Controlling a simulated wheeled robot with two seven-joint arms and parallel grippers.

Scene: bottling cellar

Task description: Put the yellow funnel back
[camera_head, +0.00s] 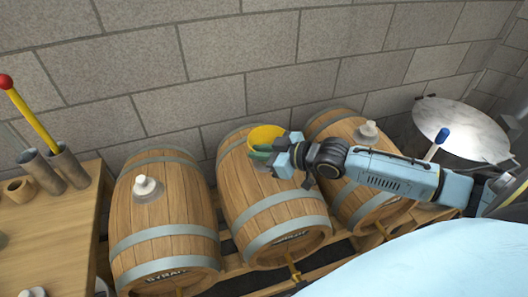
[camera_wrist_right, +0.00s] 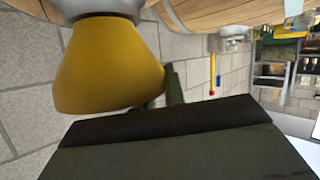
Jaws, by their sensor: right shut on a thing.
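The yellow funnel (camera_head: 268,134) is at the top of the middle barrel (camera_head: 264,189), wide mouth up. It also shows large in the right wrist view (camera_wrist_right: 105,65), where that picture is upside down and its narrow end meets a pale grey part near the barrel. I cannot tell whether its spout is in the bung hole. My right gripper (camera_head: 262,153) is shut on the funnel's near side; its green fingertips show against the yellow rim. My left gripper is not in view.
The left barrel (camera_head: 165,225) and right barrel (camera_head: 350,140) each carry a white bung (camera_head: 145,186). A wooden bench (camera_head: 50,235) at left holds grey tubes (camera_head: 70,166) and a red-tipped yellow rod (camera_head: 32,115). A round metal lid (camera_head: 462,128) is at right. The block wall is close behind.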

